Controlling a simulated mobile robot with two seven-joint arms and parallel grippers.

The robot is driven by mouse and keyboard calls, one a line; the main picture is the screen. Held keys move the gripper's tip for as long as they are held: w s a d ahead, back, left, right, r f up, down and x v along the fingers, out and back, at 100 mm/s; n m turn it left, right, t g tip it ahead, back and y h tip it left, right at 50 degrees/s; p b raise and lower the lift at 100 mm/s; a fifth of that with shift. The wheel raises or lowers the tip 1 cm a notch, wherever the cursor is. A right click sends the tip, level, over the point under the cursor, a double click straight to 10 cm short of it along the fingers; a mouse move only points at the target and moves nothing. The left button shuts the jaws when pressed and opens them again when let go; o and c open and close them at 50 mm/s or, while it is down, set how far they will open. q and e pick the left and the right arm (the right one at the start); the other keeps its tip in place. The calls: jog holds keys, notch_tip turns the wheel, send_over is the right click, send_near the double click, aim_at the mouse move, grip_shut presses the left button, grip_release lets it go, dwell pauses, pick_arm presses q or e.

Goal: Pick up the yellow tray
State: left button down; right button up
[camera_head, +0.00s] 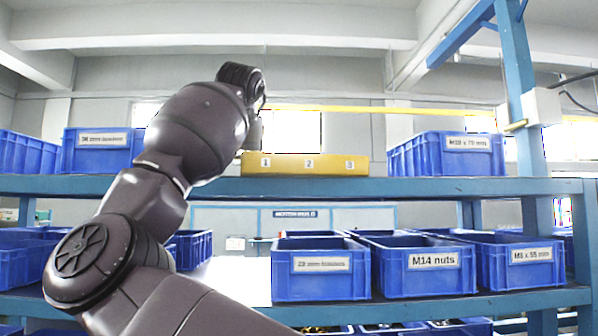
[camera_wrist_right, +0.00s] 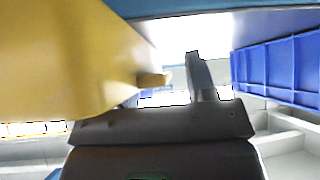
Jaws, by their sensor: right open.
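The yellow tray (camera_head: 305,164), with labels 1, 2 and 3 on its front, sits on the upper blue shelf. My right gripper (camera_head: 257,132) is at the tray's left end, mostly hidden behind my own arm. In the wrist view the right gripper (camera_wrist_right: 165,82) is open, with one finger clear of the tray and the other mostly hidden behind it. I cannot tell whether they touch. My left gripper is not in view.
Blue bins stand on the upper shelf (camera_head: 420,188) left (camera_head: 100,152) and right (camera_head: 447,155) of the tray. More labelled bins (camera_head: 425,268) fill the lower shelf. A blue post (camera_head: 520,90) rises at the right. Shelf on the tray's right is bare up to the bin.

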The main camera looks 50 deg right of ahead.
jog(key=shift+c, duration=0.3)
grip_shut()
